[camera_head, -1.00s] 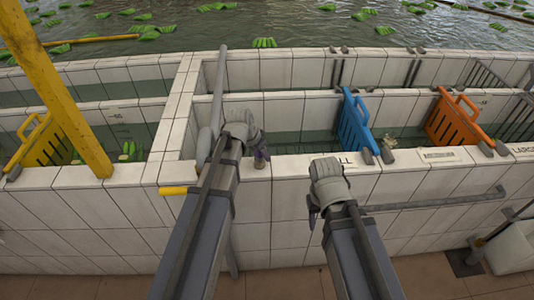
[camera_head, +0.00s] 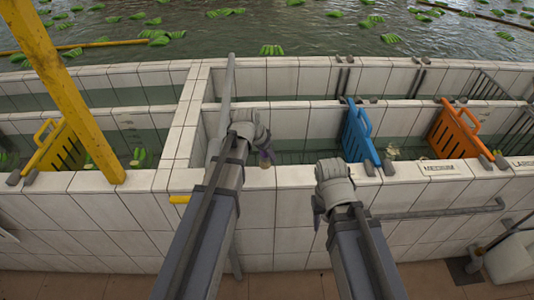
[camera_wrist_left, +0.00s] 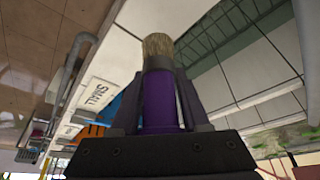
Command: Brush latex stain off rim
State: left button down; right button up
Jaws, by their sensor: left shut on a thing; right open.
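My left gripper (camera_head: 264,150) is shut on a brush with a purple handle (camera_wrist_left: 160,103). The handle also shows as a small purple patch in the head view (camera_head: 267,155). Its tan bristles (camera_wrist_left: 158,46) point away from the jaws in the left wrist view. In the head view they point down at the white tiled rim (camera_head: 295,177); I cannot tell whether they touch it. My right gripper (camera_head: 318,211) is open and empty, in front of the wall. I cannot make out a latex stain; the brush and left hand may hide it.
A yellow post (camera_head: 70,95) rises at left. Grey pipes (camera_head: 440,211) run along the front wall. Dark clamps sit on the rim beside the crates.

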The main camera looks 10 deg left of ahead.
pick_arm(q)
jog(key=shift+r, duration=0.2)
notch_tip(320, 180, up, 3)
jog(key=p, duration=0.3)
jog(key=shift+r, duration=0.1)
jog(key=shift+f, duration=0.2)
dwell(0.4)
